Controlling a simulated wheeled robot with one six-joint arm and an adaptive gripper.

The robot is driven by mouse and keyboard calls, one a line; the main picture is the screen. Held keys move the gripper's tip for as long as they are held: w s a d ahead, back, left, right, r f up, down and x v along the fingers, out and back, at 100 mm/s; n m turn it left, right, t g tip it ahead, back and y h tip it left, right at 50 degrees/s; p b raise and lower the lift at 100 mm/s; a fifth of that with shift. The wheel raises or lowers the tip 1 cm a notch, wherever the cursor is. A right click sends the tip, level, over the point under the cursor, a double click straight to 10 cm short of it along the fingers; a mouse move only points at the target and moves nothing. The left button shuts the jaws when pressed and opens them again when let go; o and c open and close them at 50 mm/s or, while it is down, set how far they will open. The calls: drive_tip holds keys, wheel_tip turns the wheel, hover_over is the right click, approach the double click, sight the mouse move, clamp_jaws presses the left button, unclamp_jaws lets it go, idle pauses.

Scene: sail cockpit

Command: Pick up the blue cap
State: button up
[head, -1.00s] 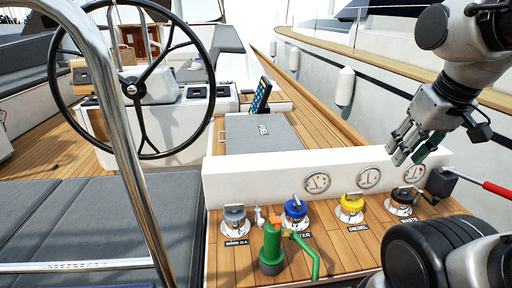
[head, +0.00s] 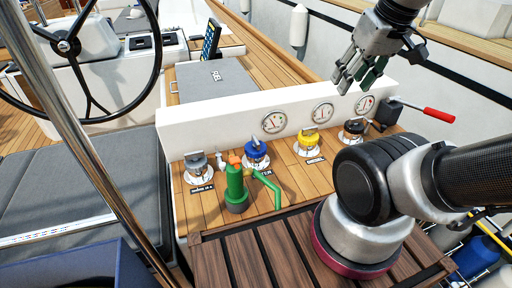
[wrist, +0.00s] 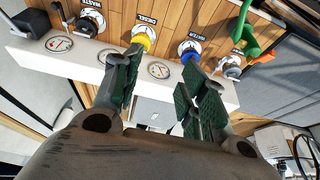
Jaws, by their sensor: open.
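The blue cap (head: 256,148) sits on its round white label plate on the wooden deck, between the grey cap and the yellow cap. It also shows in the wrist view (wrist: 188,49), beyond my fingers. My gripper (head: 354,84) is open and empty, up and to the right of the blue cap, above the white gauge panel. In the wrist view my gripper (wrist: 155,95) has its two green-padded fingers spread apart. Nothing is between them but the background.
A yellow cap (head: 309,141), a black cap (head: 353,130) and a grey cap (head: 196,163) stand in the same row. A green pump (head: 236,188) with a green handle stands in front of the blue cap. The white gauge panel (head: 215,132) rises behind. A red-handled lever (head: 438,115) is at right.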

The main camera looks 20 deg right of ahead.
drive_tip(key=o, duration=0.6)
drive_tip(key=w+a+f+n+g, duration=0.1)
drive_tip(key=w+a+f+g, duration=0.2)
drive_tip(key=f, duration=0.3)
drive_tip(key=shift+w+a+n, duration=0.4)
drive_tip(key=shift+w, duration=0.25)
drive_tip(key=m+g, duration=0.2)
drive_tip(key=m, duration=1.3)
hover_over(256, 139)
drive_tip(key=f, duration=1.5)
drive_tip(key=shift+s, duration=0.4)
drive_tip(key=shift+w+a+m+t, duration=0.2)
drive_tip(key=shift+w+m+t, duration=0.15)
drive_tip(key=shift+m, duration=0.75)
drive_tip(key=shift+w+a+m, duration=0.1)
drive_tip(key=shift+w+m, duration=0.15)
drive_tip(key=shift+m, duration=0.85)
drive_tip(key=shift+s+d+f, duration=0.1)
drive_tip(key=shift+d+f, duration=0.05)
drive_tip(key=shift+f, duration=1.8)
drive_tip(key=shift+s+d+f, duration=0.1)
drive_tip(key=shift+f, duration=1.85)
